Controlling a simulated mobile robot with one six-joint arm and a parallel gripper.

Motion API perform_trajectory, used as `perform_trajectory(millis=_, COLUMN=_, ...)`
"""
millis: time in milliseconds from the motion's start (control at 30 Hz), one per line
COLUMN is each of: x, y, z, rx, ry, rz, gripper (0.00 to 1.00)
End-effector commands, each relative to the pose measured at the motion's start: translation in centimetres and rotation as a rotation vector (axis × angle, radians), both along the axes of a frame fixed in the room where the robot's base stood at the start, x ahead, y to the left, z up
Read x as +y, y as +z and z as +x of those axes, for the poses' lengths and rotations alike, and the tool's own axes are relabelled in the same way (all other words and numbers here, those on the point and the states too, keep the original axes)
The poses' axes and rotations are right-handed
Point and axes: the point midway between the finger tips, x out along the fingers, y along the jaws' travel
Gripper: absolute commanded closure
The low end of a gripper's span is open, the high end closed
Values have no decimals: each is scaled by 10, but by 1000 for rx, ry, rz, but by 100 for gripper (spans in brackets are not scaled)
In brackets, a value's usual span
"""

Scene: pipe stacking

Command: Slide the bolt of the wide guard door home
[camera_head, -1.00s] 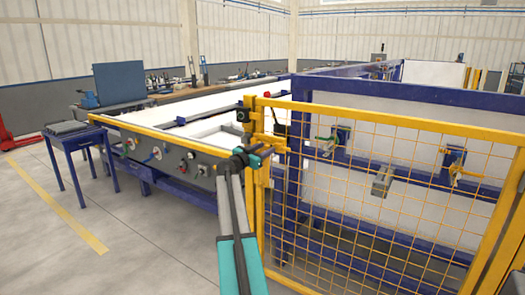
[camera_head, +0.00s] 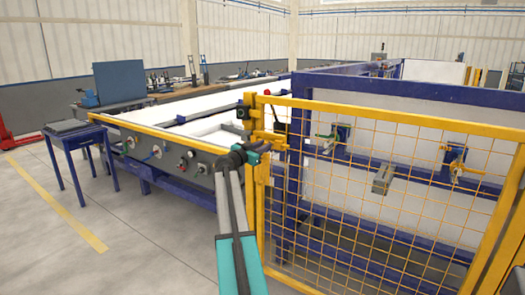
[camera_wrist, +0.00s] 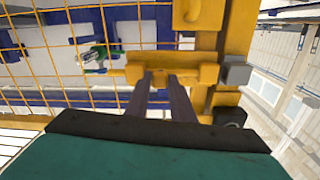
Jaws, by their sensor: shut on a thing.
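The wide guard door (camera_head: 390,118) is a yellow frame with wire mesh, standing at the right in the head view. Its yellow bolt (camera_wrist: 135,72) lies across the middle of the wrist view, near the door's edge upright. My gripper (camera_wrist: 172,78) is shut on the bolt's handle part; its two dark fingers reach up to it. A grey block (camera_wrist: 237,72) on the yellow post sits just beyond the bolt's right end. In the head view my gripper (camera_head: 262,148) is at the door's left edge, small and partly hidden by my wrist. How far the bolt enters its catch I cannot tell.
Behind the mesh stands a blue frame (camera_head: 400,90) with clamps and a grey block (camera_head: 383,178). A grey control panel (camera_head: 180,160) with knobs is left of my arm. A small blue table (camera_head: 70,128) stands farther left. The floor (camera_head: 60,250) at front left is clear.

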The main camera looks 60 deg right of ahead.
Motion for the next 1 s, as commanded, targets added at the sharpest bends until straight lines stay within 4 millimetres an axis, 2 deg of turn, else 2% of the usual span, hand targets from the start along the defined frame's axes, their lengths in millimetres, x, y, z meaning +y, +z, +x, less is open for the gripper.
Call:
perform_trajectory(millis=700, x=-1, y=-2, z=48, rx=1, ry=3, rz=-2, gripper=100)
perform_trajectory(millis=1000, x=0, y=2, z=53, rx=0, ry=5, rz=-2, gripper=100)
